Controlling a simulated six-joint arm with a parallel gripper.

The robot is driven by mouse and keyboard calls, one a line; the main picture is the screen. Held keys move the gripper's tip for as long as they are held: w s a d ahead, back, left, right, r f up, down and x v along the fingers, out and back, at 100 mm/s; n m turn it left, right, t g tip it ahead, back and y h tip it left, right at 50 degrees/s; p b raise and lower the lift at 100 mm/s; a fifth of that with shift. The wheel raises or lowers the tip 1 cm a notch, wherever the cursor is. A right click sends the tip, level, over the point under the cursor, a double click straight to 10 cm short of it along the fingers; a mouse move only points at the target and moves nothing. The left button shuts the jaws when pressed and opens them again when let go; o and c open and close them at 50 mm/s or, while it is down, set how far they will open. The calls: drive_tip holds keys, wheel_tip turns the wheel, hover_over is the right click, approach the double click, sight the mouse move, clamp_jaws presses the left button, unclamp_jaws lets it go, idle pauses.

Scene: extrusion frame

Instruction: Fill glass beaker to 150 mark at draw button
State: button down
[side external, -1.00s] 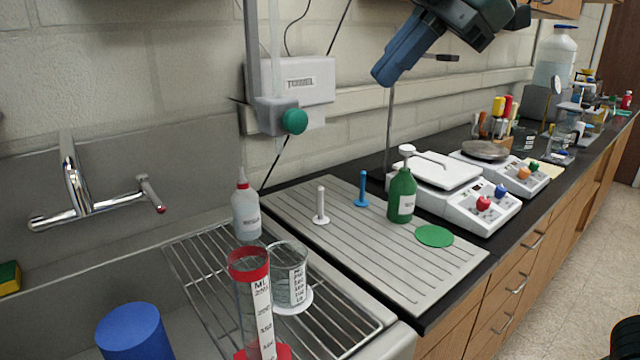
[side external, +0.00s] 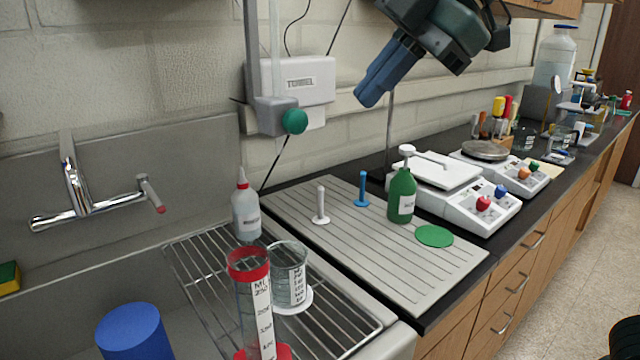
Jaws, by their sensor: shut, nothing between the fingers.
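The glass beaker (side external: 286,272) stands upright on a white round pad (side external: 299,303) on the wire rack. It has printed marks on its side; its liquid level is too small to tell. The green draw button (side external: 294,121) sits on a grey box (side external: 270,115) on the wall, up behind the beaker. My gripper (side external: 372,92) is shut and empty, with blue fingers pointing down and left. It is in the air to the right of the green button and well above the grooved board, apart from everything.
A tall cylinder with a red rim (side external: 250,300) stands in front of the beaker. A white squeeze bottle (side external: 245,209) stands behind it. On the grooved board (side external: 400,270) are a white peg (side external: 320,207), a blue peg (side external: 362,190) and a green pump bottle (side external: 402,195).

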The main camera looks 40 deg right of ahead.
sight(300, 128)
drive_tip(key=w+a+f, duration=0.2)
drive_tip(key=w+f, duration=0.3)
drive_tip(key=w, duration=0.2)
drive_tip(key=shift+w+a+f, duration=0.2)
drive_tip(key=shift+a+f, duration=0.15)
drive_tip(key=shift+w, duration=0.1)
drive_tip(key=shift+w, duration=0.8)
idle(6.0)
